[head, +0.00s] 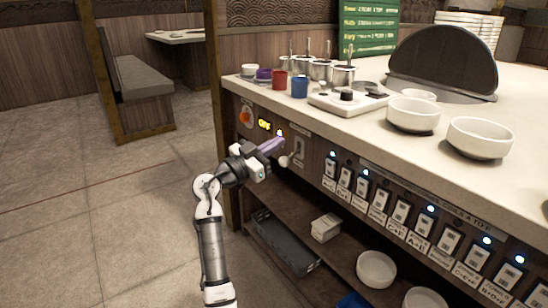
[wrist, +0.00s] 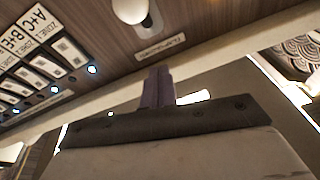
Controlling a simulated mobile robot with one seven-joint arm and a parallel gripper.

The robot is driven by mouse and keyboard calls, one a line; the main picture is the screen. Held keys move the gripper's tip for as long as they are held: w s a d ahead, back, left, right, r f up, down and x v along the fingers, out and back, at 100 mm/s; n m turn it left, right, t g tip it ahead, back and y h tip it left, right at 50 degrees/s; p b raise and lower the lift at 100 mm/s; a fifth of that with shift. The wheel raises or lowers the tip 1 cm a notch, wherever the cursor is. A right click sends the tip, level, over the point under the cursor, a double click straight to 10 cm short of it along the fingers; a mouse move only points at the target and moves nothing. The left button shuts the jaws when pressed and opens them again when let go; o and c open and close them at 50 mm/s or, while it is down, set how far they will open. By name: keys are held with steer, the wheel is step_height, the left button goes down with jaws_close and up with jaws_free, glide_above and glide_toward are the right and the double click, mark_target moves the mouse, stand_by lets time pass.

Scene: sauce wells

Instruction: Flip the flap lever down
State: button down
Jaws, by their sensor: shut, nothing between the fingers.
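The flap lever (head: 284,161) has a round white knob and sticks out from a slotted plate on the wooden front panel. Its knob (wrist: 131,9) also shows at the top edge of the wrist view, beside a label plate. My gripper (head: 273,145) has purple fingers and is shut and empty. It is in front of the panel, just up and left of the knob in the head view. In the wrist view, the closed fingers (wrist: 157,88) point toward the panel, apart from the knob. Whether the fingers touch the panel cannot be told.
An orange knob (head: 245,117) and a lit "OFF" display (head: 265,125) are left of the lever. A row of labelled switches (head: 400,212) runs right. The counter above holds white bowls (head: 413,115), cups and a scale (head: 347,101). A shelf (head: 262,190) lies below. Floor at left is clear.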

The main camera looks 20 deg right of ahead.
step_height(320, 180, up, 15)
steer(key=p, duration=0.2)
steer(key=shift+f, duration=0.2)
steer(key=shift+a, duration=0.1)
